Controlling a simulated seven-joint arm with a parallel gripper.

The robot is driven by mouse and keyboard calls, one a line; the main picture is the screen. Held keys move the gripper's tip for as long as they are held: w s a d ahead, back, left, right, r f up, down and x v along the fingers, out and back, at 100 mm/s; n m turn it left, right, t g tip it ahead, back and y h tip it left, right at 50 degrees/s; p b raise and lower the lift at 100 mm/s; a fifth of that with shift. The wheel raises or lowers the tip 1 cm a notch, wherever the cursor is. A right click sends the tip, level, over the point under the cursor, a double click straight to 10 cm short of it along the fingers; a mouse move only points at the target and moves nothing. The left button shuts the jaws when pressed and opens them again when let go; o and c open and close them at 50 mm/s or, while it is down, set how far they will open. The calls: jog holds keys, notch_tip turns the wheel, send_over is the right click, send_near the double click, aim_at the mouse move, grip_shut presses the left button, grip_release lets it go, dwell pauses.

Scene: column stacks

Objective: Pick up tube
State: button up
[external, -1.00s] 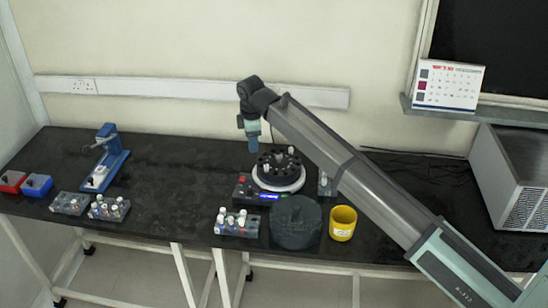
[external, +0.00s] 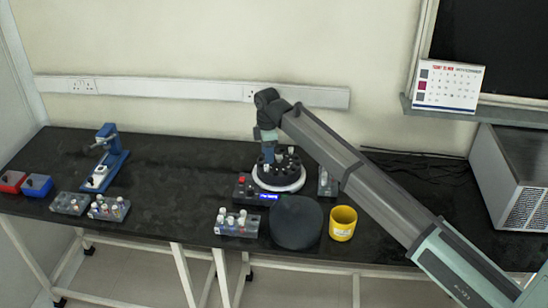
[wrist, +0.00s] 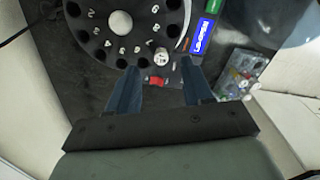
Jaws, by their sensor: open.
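A round black centrifuge rotor (external: 279,170) with numbered holes sits in a white ring; the wrist view shows it at the top (wrist: 100,50). A white-capped tube (wrist: 161,56) stands in a hole near its rim. My gripper (wrist: 158,70) is open, with its two blue fingers on either side of the space below this tube in the wrist view. I cannot tell whether either finger touches it. In the external view my gripper (external: 268,160) is low over the rotor's left part and hides some of its holes.
The centrifuge's blue display (external: 268,196) is at the front. A tube rack (external: 237,225), a black round lid (external: 296,222) and a yellow cup (external: 342,222) stand before it. More racks, a blue device (external: 106,160) and bins are left. Bare table lies between.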

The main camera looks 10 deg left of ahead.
aim_at(267, 172)
jog(key=shift+s+a+f, duration=0.1)
jog(key=shift+f, duration=1.25)
jog(key=shift+s+a+f, duration=0.1)
jog(key=shift+f, duration=1.25)
jog(key=shift+c, duration=0.2)
grip_shut()
